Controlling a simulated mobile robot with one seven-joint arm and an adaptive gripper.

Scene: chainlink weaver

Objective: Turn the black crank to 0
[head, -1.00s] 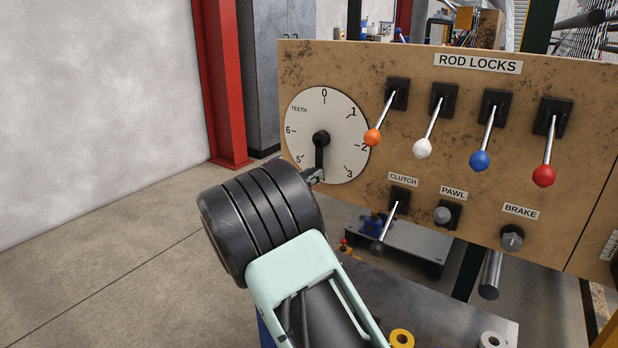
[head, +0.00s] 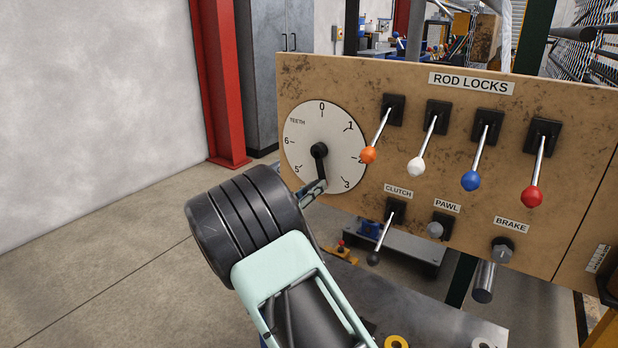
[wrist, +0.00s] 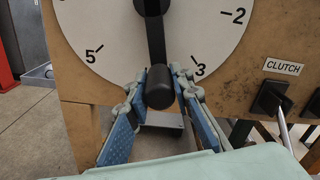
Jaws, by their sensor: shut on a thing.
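The black crank (head: 320,165) sits on a white round dial (head: 298,155) marked TEETH, with 0 at the top. Its arm points down, between the 5 and the 3. In the wrist view the crank arm (wrist: 155,40) hangs from above and ends in a black knob (wrist: 160,92). My gripper (head: 317,187) is at the dial's lower edge, shut on the crank's knob. In the wrist view the blue-padded fingers of my gripper (wrist: 164,85) stand on either side of the knob. My wrist hides part of the panel's lower left.
Right of the dial are rod-lock levers with orange (head: 369,155), white (head: 416,167), blue (head: 470,181) and red (head: 531,197) knobs. The clutch lever (head: 381,235) hangs close to the right of my gripper. The floor on the left is clear.

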